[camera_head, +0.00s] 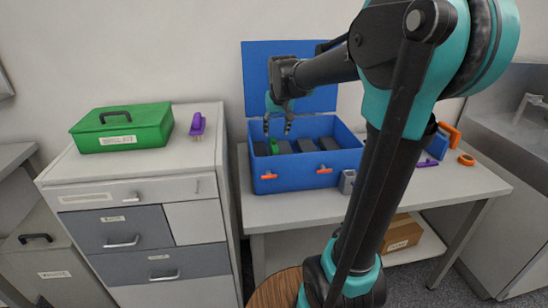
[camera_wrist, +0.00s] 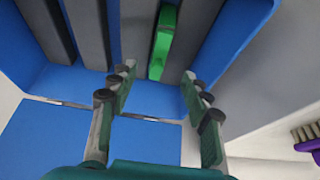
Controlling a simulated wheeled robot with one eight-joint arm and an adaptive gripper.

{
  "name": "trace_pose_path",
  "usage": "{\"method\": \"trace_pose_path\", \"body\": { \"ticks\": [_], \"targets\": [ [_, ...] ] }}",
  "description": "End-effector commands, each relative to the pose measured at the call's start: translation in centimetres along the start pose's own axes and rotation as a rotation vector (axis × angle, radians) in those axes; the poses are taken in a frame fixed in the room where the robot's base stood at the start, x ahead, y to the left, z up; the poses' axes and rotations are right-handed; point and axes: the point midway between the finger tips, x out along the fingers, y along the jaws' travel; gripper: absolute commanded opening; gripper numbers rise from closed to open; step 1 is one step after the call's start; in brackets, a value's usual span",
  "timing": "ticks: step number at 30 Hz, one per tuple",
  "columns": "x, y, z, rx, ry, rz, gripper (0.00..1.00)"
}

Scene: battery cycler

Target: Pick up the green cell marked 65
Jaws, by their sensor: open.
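The green cell (camera_head: 274,147) stands among grey cells inside the open blue case (camera_head: 309,182). In the wrist view the green cell (camera_wrist: 162,45) is a narrow upright slab, and no marking can be read on it. My gripper (camera_head: 277,128) is over the left part of the case. In the wrist view my gripper (camera_wrist: 157,75) is open and empty, with its fingers spread to either side of the cell's near end. I cannot tell how far above the cell the fingertips are.
Grey cells (camera_wrist: 88,35) stand beside the green one. The case's blue lid (camera_head: 315,100) is raised behind. A green toolbox (camera_head: 122,128) and a purple brush (camera_head: 197,125) stand on the cabinet at left. A grey block (camera_head: 347,181) lies near the case's right front.

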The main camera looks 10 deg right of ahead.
Motion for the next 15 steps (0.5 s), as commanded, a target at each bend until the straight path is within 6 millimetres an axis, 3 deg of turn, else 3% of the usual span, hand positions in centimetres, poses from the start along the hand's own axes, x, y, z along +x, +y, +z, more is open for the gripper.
{"method": "trace_pose_path", "body": {
  "ticks": [9, 15],
  "targets": [
    [6.0, 0.0, 0.0, 0.000, -0.001, 0.000, 0.48],
    [7.6, 0.0, 0.1, -0.001, -0.001, 0.000, 0.48]
  ]
}}
